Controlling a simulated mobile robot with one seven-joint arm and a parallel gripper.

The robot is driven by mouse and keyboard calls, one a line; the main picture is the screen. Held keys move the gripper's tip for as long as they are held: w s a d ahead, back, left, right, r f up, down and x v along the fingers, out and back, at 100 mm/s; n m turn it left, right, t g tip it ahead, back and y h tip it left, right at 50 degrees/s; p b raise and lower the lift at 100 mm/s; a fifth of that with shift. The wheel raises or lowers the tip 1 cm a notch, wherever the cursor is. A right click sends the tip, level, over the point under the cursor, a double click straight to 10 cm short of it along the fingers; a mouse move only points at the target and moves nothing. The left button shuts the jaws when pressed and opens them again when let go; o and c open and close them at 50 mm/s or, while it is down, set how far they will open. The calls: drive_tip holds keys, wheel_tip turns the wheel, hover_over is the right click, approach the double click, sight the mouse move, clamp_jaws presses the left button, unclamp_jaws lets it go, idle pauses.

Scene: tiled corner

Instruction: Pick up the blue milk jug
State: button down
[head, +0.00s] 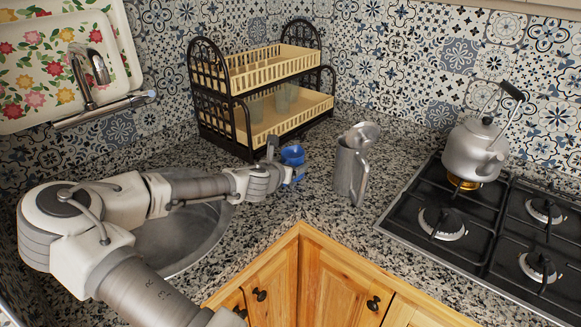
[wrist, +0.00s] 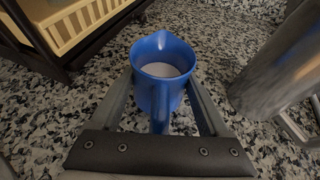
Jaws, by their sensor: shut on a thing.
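The blue milk jug (wrist: 163,55) stands upright between the fingers of my gripper (wrist: 162,88) in the wrist view, with something white inside it. My gripper is shut on the jug, one finger on each side. The jug's handle points back toward the wrist. In the head view the blue milk jug (head: 292,154) shows just beyond my gripper (head: 283,172), partly hidden by it. I cannot tell whether the jug's base touches the granite counter.
A metal pitcher (head: 349,168) stands close to the right of the jug. A dark dish rack (head: 262,95) with cream trays and glasses stands behind. A kettle (head: 474,150) sits on the gas hob (head: 490,215) at right. The sink (head: 180,238) lies below my arm.

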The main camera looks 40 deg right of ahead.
wheel_tip(320, 180, up, 10)
drive_tip(key=p, duration=0.2)
idle(0.8)
